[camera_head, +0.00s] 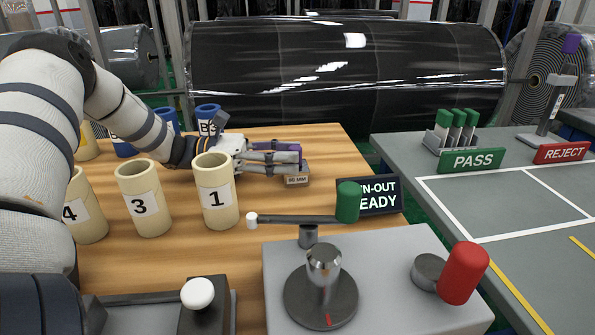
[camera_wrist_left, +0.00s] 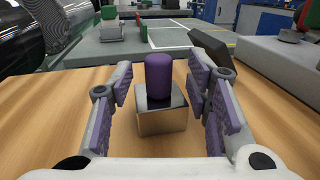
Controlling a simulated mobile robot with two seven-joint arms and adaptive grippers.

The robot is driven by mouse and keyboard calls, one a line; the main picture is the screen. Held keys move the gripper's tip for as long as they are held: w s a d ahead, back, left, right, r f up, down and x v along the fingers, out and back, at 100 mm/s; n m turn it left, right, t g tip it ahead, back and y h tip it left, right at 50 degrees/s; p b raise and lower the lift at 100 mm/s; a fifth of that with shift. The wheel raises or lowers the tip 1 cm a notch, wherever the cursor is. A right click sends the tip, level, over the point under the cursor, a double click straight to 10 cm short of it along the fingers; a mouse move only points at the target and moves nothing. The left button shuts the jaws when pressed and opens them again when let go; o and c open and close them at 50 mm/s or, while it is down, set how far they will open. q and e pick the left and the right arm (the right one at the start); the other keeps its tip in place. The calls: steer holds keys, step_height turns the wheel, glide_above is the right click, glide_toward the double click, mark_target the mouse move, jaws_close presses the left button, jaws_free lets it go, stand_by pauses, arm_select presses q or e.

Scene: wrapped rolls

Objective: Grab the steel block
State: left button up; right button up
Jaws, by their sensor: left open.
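The steel block (camera_wrist_left: 162,117) is a shiny cube with a purple rounded knob (camera_wrist_left: 158,76) on top, upright on the wooden table. In the head view the block (camera_head: 297,179) shows partly, with a small label on its near face, just beyond my left gripper's fingertips. My left gripper (camera_head: 292,162) reaches in from the left, low over the table. In the left wrist view its open fingers, with purple pads, stand either side of the knob and block, with gaps visible on both sides. My right gripper is not in view.
Cream tubes numbered 1 (camera_head: 215,195), 3 (camera_head: 143,200) and 4 (camera_head: 86,207) stand near my left arm, with blue tubes (camera_head: 207,117) behind. A grey fixture with a green-ended lever (camera_head: 348,203) and red knob (camera_head: 464,273) stands in front. A dark sign (camera_head: 380,196) is right of the block.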

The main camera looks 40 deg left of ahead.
arm_select(q)
steer(key=shift+x, duration=1)
jaws_close()
